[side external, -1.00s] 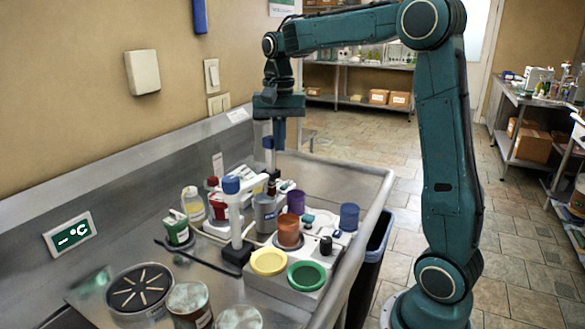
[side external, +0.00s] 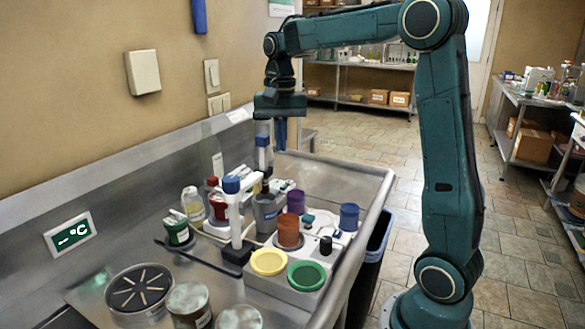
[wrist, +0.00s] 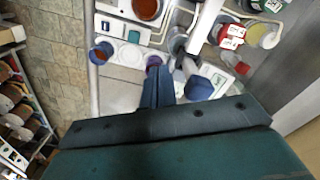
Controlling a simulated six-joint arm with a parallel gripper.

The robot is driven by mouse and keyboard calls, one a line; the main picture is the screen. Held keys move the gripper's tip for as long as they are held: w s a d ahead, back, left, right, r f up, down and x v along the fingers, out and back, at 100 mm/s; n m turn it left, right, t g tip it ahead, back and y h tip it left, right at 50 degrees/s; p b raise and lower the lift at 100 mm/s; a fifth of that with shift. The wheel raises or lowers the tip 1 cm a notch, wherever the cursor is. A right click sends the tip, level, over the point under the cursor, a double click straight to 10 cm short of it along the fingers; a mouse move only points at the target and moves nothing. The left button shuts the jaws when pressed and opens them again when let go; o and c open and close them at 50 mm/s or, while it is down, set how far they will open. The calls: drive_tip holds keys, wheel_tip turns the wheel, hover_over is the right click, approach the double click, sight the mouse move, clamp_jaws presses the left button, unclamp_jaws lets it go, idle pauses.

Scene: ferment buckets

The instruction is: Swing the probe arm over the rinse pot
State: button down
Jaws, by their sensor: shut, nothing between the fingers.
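The white probe arm (side external: 248,183) reaches from a blue-capped post (side external: 235,215) back over a grey pot (side external: 268,212). A blue-topped white upright piece (side external: 264,142) stands near its far end; its blue top also shows in the wrist view (wrist: 198,88). My gripper (side external: 280,148) points down just right of that piece, fingers closed and empty. In the wrist view the fingers (wrist: 157,88) are beside the blue top; contact is unclear. A copper pot (side external: 289,232), a purple pot (side external: 296,201) and a blue pot (side external: 349,216) stand nearby. Which is the rinse pot is unclear.
Yellow (side external: 268,262) and green (side external: 306,275) round pieces sit on the white base in front. Jars (side external: 192,204) stand to the left, near a thin dark rod. A slotted round dish (side external: 139,288) is at front left. The steel bench beyond the pots is clear.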

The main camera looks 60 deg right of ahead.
drive_tip(key=shift+r, duration=0.1)
drive_tip(key=shift+r, duration=2.9)
